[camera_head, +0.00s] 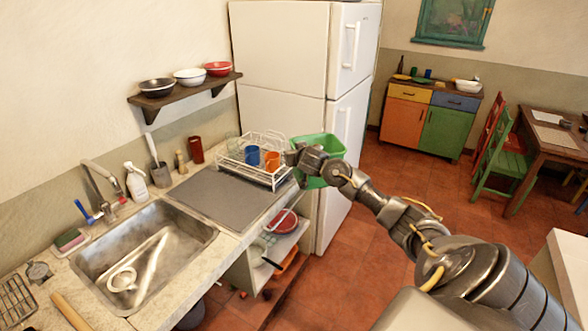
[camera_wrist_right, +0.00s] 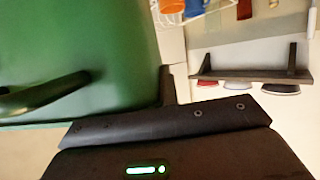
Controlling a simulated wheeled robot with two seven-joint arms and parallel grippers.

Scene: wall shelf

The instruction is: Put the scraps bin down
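The green scraps bin (camera_head: 326,144) is in the head view, in front of the fridge and just past the far end of the counter. My right gripper (camera_head: 303,160) is at the bin's near left side, and my arm covers part of it. In the right wrist view the green bin (camera_wrist_right: 85,50) fills the upper left. One dark finger lies across its green surface and the other shows at its edge, so the gripper looks shut on the bin. The bin appears held up off the floor; its underside is hidden. My left gripper is not in view.
A white dish rack (camera_head: 250,165) with cups stands on the counter close to the bin. Below it an open shelf (camera_head: 275,245) holds dishes. The white fridge (camera_head: 290,50) is behind. Red tiled floor (camera_head: 400,165) is open to the right, before the coloured cabinet (camera_head: 430,120).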

